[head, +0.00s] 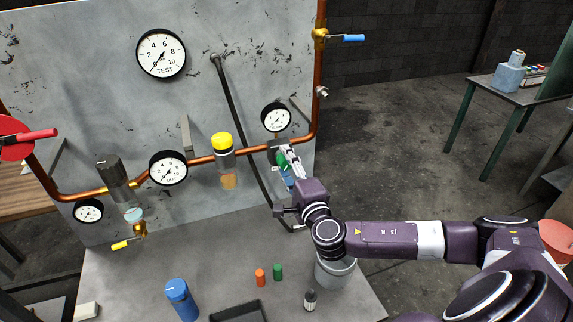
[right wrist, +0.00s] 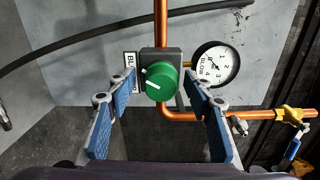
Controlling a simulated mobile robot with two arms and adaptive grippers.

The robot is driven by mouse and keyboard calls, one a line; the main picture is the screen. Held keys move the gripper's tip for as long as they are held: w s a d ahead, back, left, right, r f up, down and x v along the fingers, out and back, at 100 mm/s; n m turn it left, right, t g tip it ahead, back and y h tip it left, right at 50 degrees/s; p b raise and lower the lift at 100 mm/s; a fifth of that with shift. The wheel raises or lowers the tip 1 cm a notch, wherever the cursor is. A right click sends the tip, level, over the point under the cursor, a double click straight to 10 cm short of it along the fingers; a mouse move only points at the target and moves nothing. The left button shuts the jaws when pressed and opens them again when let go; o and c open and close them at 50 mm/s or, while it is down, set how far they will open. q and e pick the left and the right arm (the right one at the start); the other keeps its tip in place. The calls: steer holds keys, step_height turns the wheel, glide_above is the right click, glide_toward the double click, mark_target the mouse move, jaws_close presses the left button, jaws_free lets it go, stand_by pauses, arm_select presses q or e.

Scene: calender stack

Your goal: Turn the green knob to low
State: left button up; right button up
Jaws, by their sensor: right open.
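The green knob (right wrist: 160,82) sits on a dark square block (right wrist: 148,56) on the copper pipe. A white mark on the knob's face points to the upper left in the right wrist view. A label strip (right wrist: 130,72) stands left of the block, its wording hard to read. My right gripper (right wrist: 160,96) is open, with one blue-padded finger on each side of the knob and visible gaps to it. My left gripper is not in view.
A gauge (right wrist: 216,64) is right of the knob. A yellow-capped filter (head: 223,145) hangs on the pipe to the left, and a blue-handled valve (head: 347,38) is above right. A bucket (head: 334,272), a blue bottle (head: 181,298) and small caps stand on the bench (head: 225,260).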

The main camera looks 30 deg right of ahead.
steer(key=v, duration=1.2)
stand_by(0.4)
